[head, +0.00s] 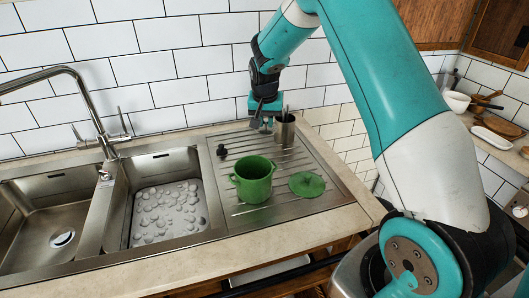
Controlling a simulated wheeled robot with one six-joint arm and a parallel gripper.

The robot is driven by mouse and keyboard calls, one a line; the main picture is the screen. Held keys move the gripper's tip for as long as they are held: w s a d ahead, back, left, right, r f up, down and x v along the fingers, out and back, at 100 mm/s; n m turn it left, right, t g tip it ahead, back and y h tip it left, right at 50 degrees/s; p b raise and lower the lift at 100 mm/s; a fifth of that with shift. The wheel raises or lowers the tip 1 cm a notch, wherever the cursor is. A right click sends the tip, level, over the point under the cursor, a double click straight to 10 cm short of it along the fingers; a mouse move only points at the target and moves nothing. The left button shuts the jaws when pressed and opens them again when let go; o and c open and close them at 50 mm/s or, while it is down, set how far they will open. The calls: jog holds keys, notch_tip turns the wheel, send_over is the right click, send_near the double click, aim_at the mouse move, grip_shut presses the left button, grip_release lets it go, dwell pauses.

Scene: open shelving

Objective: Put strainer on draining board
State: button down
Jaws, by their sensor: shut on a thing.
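A metal cup-shaped thing (285,129), which I take to be the strainer, is at the back right of the grooved steel draining board (298,161). It looks upright, with a thin piece rising above its rim. My gripper (265,123) points down at its left side and is shut on it. The exact grip is too small to see. I cannot tell whether its base touches the board.
A green pot (252,181) and its green lid (306,184) occupy the board's middle. A small black item (222,151) is at its back left. The sink (165,212) and tap (88,100) are left. Bowls and a pan (483,109) are far right.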

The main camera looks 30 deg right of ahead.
notch_tip(320, 180, down, 13)
jog(key=shift+r+p, duration=0.1)
jog(key=shift+p, duration=1.1)
jog(key=c, duration=1.1)
grip_release()
jog(key=shift+o, duration=0.2)
